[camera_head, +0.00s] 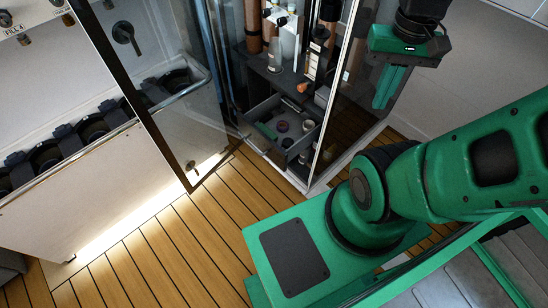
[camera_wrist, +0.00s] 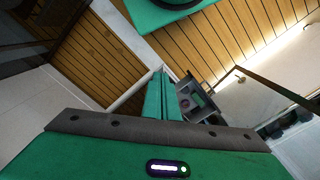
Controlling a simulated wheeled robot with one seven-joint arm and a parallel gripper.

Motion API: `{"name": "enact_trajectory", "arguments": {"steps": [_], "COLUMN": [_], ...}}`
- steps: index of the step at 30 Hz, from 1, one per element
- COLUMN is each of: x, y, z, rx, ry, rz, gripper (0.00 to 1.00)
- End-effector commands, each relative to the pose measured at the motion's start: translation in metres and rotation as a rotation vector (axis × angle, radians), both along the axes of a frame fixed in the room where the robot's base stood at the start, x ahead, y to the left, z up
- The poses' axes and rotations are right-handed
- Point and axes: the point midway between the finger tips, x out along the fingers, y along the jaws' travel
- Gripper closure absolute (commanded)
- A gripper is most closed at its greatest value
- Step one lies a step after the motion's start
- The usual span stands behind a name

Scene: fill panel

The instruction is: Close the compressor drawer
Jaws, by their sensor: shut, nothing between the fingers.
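The compressor drawer (camera_head: 264,153) is dark grey and sits low in the cabinet, pulled out, with several small round items and a green item inside. In the wrist view, part of the drawer (camera_wrist: 207,104) shows just right of the fingers. My gripper (camera_head: 384,101) is at the upper right of the head view, right of the cabinet and its glass side, apart from the drawer. Its green fingers (camera_wrist: 161,76) are together in the wrist view with nothing between them.
A framed glass door (camera_head: 150,85) stands open at the cabinet's left. A glass side panel (camera_head: 338,100) stands between my gripper and the drawer. Bottles (camera_head: 273,55) crowd the shelf above. The wooden floor (camera_head: 185,235) in front is clear. A white panel with dark fittings (camera_head: 90,130) is at left.

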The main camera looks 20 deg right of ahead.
Motion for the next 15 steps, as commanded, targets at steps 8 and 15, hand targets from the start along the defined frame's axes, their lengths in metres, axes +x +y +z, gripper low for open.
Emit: {"name": "enact_trajectory", "arguments": {"steps": [8,15], "x": [0.011,0.065], "y": [-0.004,0.009], "z": [-0.001,-0.024], "rx": [-0.002,-0.026], "ry": [0.044,0.173], "rz": [0.093,0.325], "gripper": [1.00,1.00]}}
